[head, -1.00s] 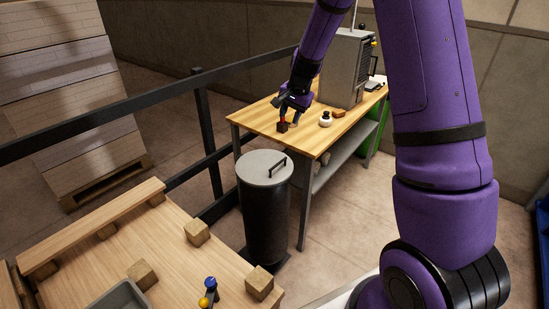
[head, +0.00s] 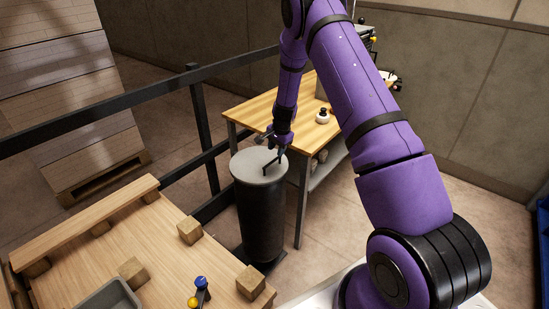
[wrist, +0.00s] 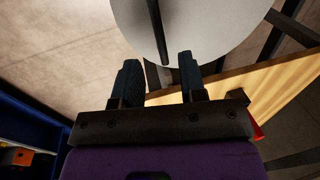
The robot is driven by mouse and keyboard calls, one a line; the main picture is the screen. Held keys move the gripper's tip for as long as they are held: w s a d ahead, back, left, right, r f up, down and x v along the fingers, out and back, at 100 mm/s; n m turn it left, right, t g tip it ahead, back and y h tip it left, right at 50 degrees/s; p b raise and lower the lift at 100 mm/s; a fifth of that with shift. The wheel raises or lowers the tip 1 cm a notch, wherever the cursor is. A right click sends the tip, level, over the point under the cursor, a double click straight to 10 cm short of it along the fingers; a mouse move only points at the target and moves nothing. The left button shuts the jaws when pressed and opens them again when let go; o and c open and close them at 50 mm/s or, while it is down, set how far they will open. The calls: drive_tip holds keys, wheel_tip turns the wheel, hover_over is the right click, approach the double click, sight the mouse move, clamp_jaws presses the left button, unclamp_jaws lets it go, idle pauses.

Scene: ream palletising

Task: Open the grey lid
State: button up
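The grey lid (head: 252,165) lies flat on top of a black cylindrical bin (head: 262,220), closed. A dark bar handle (head: 270,162) stands on the lid's right part. My gripper (head: 281,152) points down at the handle's far end; part of it is hidden in the head view. In the wrist view my gripper (wrist: 160,85) has its two fingers apart, with nothing held between them. The lid (wrist: 205,25) fills the top of that view, and its handle (wrist: 155,25) reaches toward the gap between the fingers. I cannot tell whether they touch it.
A wooden workbench (head: 255,111) stands behind the bin, with a small white-and-black item (head: 322,116) on it. A black railing (head: 203,120) runs behind the bin at left. A pallet-like wooden board with blocks (head: 110,235) is at front left.

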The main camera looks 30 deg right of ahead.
sight(275, 160)
drive_tip(key=shift+w+a+f, duration=0.1)
drive_tip(key=shift+w+f, duration=0.15)
drive_tip(key=shift+f, duration=1)
drive_tip(key=shift+w+a+f, duration=0.1)
drive_tip(key=shift+w+f, duration=0.1)
drive_tip(key=shift+f, duration=1.05)
drive_tip(key=shift+c, duration=0.5)
clamp_jaws()
